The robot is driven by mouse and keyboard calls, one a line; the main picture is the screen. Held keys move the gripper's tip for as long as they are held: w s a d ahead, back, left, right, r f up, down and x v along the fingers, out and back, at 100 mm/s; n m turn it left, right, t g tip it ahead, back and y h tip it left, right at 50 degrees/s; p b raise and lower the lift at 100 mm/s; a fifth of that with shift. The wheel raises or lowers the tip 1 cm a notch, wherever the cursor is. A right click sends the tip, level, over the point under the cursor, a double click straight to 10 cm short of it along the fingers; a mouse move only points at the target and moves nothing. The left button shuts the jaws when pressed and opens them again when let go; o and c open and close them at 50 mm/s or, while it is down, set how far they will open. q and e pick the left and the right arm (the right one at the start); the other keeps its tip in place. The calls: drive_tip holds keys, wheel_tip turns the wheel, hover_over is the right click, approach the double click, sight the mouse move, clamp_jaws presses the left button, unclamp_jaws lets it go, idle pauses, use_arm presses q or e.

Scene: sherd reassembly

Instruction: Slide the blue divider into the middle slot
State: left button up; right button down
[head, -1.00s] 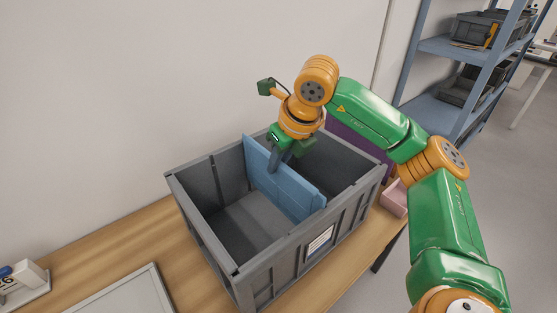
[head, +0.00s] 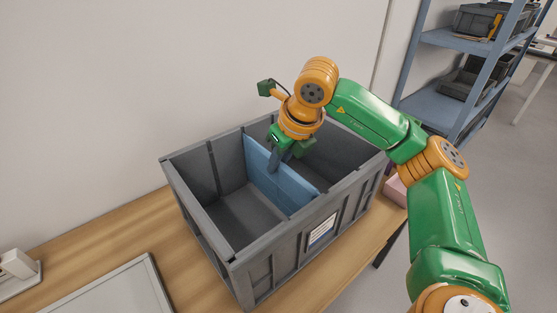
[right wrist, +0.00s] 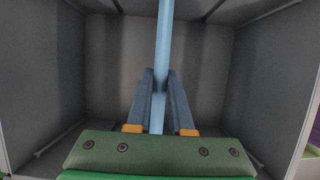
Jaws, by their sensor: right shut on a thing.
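The blue divider (head: 288,185) stands upright across the grey crate (head: 232,262), near the middle of its length. Its top edge is about level with or slightly below the crate rim. My right gripper (head: 274,168) reaches down from above and is shut on the divider's upper edge. In the right wrist view, the divider (right wrist: 164,45) shows edge-on between the two fingers (right wrist: 158,88), with crate walls on both sides. The divider's lower edge and the slot bottoms are hidden. My left gripper is not in view.
The crate stands on a wooden table (head: 120,232) close to the wall. A pale flat panel (head: 112,290) lies front left, with a white device (head: 18,272) beyond it. A pink bin (head: 396,190) is right of the crate. Blue shelving (head: 440,105) stands at the back right.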

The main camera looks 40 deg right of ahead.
drive_tip(key=shift+f+b, duration=0.6)
drive_tip(key=shift+f, duration=0.25)
drive_tip(key=c, duration=0.7)
unclamp_jaws()
drive_tip(key=shift+r, duration=0.1)
drive_tip(key=shift+c, duration=0.2)
drive_tip(key=v, duration=0.7)
drive_tip(key=shift+r+p, duration=0.1)
drive_tip(key=shift+p, duration=0.3)
